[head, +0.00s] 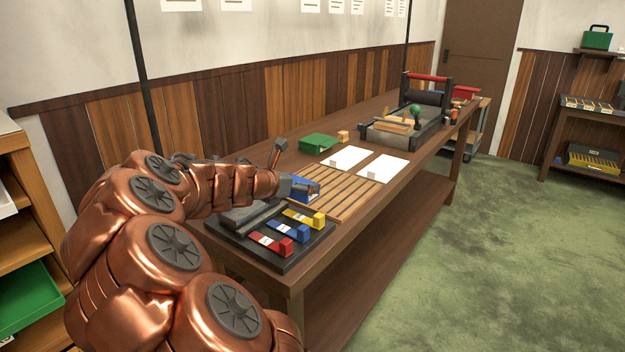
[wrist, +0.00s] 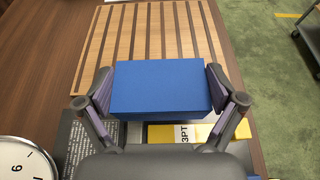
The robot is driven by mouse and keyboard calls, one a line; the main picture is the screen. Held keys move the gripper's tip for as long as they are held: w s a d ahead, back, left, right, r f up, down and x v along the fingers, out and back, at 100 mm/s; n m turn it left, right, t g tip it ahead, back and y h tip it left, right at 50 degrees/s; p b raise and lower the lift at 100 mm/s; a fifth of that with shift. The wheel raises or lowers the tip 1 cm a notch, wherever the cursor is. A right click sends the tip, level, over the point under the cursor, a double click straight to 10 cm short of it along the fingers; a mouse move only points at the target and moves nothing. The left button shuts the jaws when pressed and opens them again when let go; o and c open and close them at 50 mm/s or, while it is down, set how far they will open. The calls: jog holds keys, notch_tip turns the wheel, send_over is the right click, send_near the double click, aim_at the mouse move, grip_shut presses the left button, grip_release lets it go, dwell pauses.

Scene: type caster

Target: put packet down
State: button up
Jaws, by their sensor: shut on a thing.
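The packet is a plain blue box (wrist: 160,85), seen from above in the wrist view. My gripper (wrist: 160,92) is shut on it, with one finger pressed against each short side. In the head view the blue packet (head: 306,188) shows at the end of my arm, partly hidden by my gripper (head: 298,187). It is over the near left part of a slatted wooden board (head: 345,196). In the wrist view it overlaps the near end of that board (wrist: 150,30). I cannot tell whether the packet touches the board.
A black tray (head: 270,262) with red, blue and yellow labelled pieces lies close in front. A round dial (wrist: 22,160) is at the wrist view's lower left. White sheets (head: 383,168), a green box (head: 319,143) and a press (head: 425,100) stand farther along the table.

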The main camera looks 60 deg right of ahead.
jog(key=d, duration=0.4)
jog(key=w+d, duration=0.1)
jog(key=d, duration=0.3)
jog(key=w+d+f, duration=0.1)
jog(key=d, duration=0.3)
jog(key=shift+w+d, duration=0.25)
jog(key=shift+d, duration=0.15)
jog(key=shift+f+b, duration=0.45)
jog(key=shift+f, duration=1.35)
jog(key=shift+f, duration=0.1)
jog(key=o, duration=1.4)
jog(key=shift+o, duration=0.2)
